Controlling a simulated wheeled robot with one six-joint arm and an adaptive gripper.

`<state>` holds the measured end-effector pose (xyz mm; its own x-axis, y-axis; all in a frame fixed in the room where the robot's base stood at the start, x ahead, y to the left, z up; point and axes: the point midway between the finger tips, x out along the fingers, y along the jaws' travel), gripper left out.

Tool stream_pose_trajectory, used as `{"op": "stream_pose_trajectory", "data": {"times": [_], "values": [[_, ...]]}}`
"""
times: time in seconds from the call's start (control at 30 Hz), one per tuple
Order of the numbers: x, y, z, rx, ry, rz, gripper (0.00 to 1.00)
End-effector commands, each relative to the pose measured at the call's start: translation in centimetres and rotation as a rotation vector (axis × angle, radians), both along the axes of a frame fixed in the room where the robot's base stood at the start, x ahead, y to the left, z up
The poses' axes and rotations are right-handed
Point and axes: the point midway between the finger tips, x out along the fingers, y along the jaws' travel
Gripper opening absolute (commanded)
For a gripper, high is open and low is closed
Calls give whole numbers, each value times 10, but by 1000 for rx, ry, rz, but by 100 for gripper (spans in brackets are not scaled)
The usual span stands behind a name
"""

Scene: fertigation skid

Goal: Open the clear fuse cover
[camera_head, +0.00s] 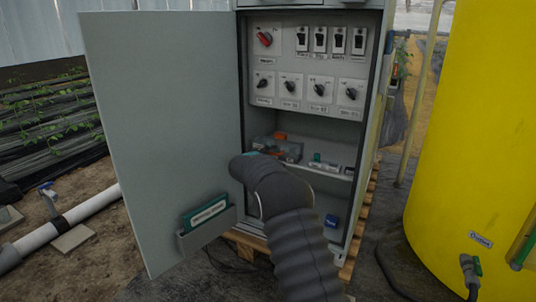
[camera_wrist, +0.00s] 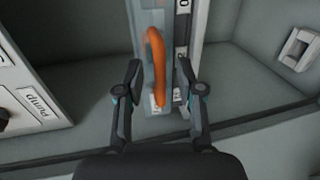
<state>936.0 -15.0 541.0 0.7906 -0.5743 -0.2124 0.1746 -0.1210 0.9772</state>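The clear fuse cover (camera_wrist: 143,20) shows in the wrist view as a bluish see-through housing inside the cabinet. It looks closed. Its orange handle (camera_wrist: 156,62) is a loop that stands out toward the camera. My gripper (camera_wrist: 161,78) is open, with one finger on each side of the orange handle. A gap shows between the handle and each finger, so it is not gripped. In the head view the orange handle (camera_head: 280,136) shows above the fuse row, and my arm hides the gripper fingers and part of the cover.
The grey cabinet door (camera_head: 155,120) stands wide open at left, with a green booklet (camera_head: 208,212) in its pocket. A panel of switches and knobs (camera_head: 308,90) is above the fuse shelf. A yellow tank (camera_head: 475,130) stands at right.

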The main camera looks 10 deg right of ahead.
Motion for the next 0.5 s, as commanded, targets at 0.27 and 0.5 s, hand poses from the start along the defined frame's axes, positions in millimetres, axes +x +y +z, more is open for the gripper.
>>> {"op": "stream_pose_trajectory", "data": {"times": [0.27,0.5], "values": [[10,-8,-3,0,1,-1,37],[11,-8,-3,0,0,-1,32]]}}
